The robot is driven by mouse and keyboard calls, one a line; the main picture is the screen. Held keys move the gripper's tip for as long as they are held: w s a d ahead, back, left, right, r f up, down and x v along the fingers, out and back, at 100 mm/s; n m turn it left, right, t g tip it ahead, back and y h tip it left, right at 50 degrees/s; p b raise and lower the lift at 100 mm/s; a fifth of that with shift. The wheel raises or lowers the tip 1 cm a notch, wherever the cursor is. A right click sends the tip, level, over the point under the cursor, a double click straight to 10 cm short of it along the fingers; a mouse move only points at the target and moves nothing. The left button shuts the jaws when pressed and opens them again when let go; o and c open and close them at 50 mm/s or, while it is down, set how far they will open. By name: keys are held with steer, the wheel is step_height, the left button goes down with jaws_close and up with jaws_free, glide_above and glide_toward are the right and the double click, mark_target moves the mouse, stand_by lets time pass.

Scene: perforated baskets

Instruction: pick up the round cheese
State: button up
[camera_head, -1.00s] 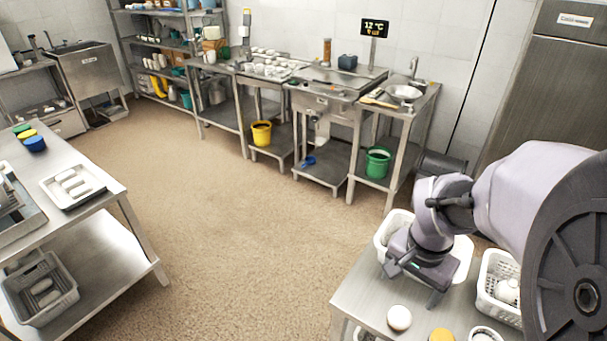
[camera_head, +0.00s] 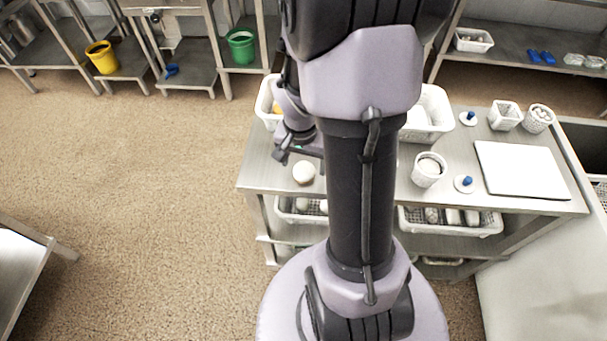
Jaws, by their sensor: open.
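A round white cheese (camera_head: 304,173) sits on the steel table (camera_head: 262,172) near its front left edge, just left of my arm. My gripper (camera_head: 296,156) is over the table's left end, just behind the cheese in the picture. Its jaws are open, and no object shows between them. Part of the gripper is hidden by my arm. I cannot tell its exact height above the table.
A white basket (camera_head: 264,103) stands behind my gripper and another (camera_head: 428,112) right of my arm. A white cup (camera_head: 429,169), a white board (camera_head: 521,170) and small perforated baskets (camera_head: 505,116) fill the right side. My arm hides the table's middle.

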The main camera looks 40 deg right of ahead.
mark_target(304, 169)
step_height(304, 169, down, 3)
steer(key=shift+w+d+f+b, duration=0.1)
steer(key=shift+w+d+b, duration=0.05)
steer(key=shift+b, duration=0.25)
steer(key=shift+r, duration=0.25)
steer(key=shift+c, duration=0.5)
steer(key=shift+r, duration=0.1)
steer(key=c, duration=1.5)
